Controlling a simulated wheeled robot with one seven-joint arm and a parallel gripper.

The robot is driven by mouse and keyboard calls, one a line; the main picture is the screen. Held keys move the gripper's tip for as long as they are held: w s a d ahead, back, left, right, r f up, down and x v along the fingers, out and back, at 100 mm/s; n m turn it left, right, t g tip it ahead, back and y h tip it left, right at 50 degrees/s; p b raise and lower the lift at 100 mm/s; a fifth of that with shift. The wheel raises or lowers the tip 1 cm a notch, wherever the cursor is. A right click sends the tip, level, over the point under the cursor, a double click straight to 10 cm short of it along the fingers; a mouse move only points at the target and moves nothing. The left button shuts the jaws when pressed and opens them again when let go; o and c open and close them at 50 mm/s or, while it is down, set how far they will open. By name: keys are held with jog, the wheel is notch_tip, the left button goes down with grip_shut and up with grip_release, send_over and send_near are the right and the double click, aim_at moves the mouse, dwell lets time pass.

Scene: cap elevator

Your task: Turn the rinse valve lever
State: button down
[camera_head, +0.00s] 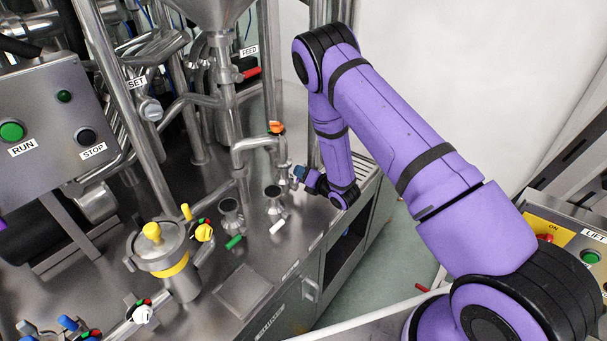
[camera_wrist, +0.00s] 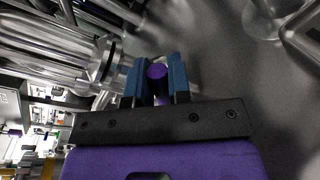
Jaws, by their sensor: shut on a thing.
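My gripper (camera_head: 300,172) is at the pipework in the head view, at the right end of a bent steel pipe. In the wrist view, the blue fingers of my gripper (camera_wrist: 157,61) are shut on a purple lever (camera_wrist: 156,72), with its round end showing between them. I take this as the rinse valve lever; no label on it is readable. Its valve body and the lever's angle cannot be made out, and the lever is hidden in the head view by my gripper and wrist.
A steel pipe fitting (camera_wrist: 105,62) lies left of the fingers in the wrist view.

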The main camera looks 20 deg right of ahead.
jog(key=shift+s+a+r+n, duration=0.1)
jog(key=shift+a+r+n, duration=0.05)
jog(key=shift+n, duration=0.25)
dwell(0.3)
jog(key=c, duration=1.1)
grip_release()
jog(key=v, duration=1.1)
jog(key=shift+a, duration=0.15)
jog(key=shift+o, duration=0.2)
